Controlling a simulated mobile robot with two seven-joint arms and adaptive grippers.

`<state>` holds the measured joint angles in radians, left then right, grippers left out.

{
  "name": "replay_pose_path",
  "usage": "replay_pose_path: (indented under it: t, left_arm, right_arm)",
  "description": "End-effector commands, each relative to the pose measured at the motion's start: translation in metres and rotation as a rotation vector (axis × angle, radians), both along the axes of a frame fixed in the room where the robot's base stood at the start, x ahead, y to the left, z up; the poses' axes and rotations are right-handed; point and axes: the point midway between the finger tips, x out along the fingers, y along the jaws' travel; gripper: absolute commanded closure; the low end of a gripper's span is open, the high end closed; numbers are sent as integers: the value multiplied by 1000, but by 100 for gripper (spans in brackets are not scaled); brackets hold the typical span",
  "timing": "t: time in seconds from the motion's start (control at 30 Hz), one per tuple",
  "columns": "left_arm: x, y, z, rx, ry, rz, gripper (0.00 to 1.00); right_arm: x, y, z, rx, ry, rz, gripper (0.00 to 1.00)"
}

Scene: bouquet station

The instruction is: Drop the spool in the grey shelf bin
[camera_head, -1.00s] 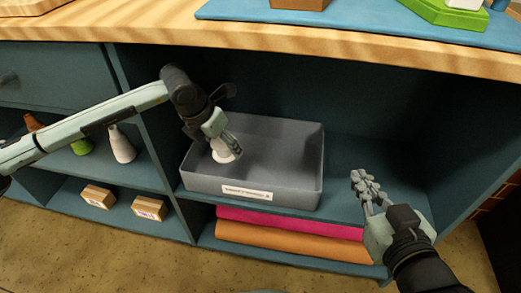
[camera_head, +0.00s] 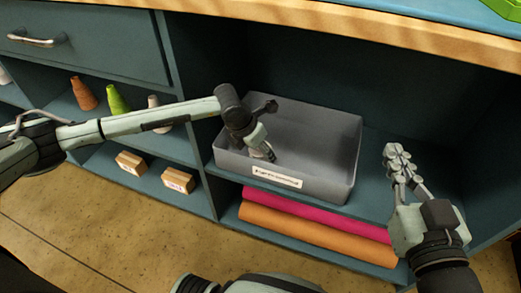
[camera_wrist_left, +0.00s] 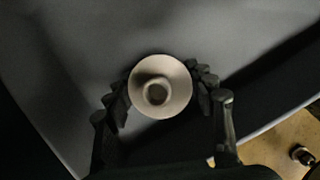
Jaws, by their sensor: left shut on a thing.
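The grey shelf bin (camera_head: 338,170) stands on the cabinet's shelf, with a white label on its front wall. My left gripper (camera_head: 266,153) reaches down inside the bin, near its front left part. In the left wrist view my left gripper (camera_wrist_left: 160,92) is shut on the pale round spool (camera_wrist_left: 178,75), whose end with its central hole faces the camera. The bin's grey floor (camera_wrist_left: 100,30) lies beyond it. In the head view the spool is hidden behind the gripper and the bin's front wall. My right gripper (camera_head: 396,158) is held up right of the bin, with nothing seen in it.
Pink (camera_head: 310,212) and orange (camera_head: 300,233) rolls lie below the bin. Orange, green and white cones and small boxes (camera_head: 178,181) sit on the left shelves. The wooden countertop edge (camera_head: 340,20) overhangs the bin. Shelf right of the bin is free.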

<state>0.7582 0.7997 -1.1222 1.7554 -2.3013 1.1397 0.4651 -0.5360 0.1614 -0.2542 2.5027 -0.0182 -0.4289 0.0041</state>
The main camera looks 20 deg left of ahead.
Motion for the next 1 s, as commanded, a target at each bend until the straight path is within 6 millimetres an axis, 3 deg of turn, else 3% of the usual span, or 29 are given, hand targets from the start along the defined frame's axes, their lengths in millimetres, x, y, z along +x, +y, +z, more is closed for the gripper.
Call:
replay_pose_path:
  t: [0.37,0.4,0.53,0.93,1.0]
  left_arm:
    - [0,0,-2,0,0,0,76]
    - [0,0,-2,0,0,0,42]
    - [0,0,-2,0,0,0,26]
    - [0,0,0,0,0,0,25]
    - [-1,1,5,0,-1,0,25]
  right_arm:
    - [-1,3,8,17,-37,6,100]
    - [-1,3,9,18,-40,8,100]
    - [-1,4,9,18,-40,9,100]
    - [-1,4,9,15,-30,8,100]
    - [0,-1,-2,-5,14,-3,100]
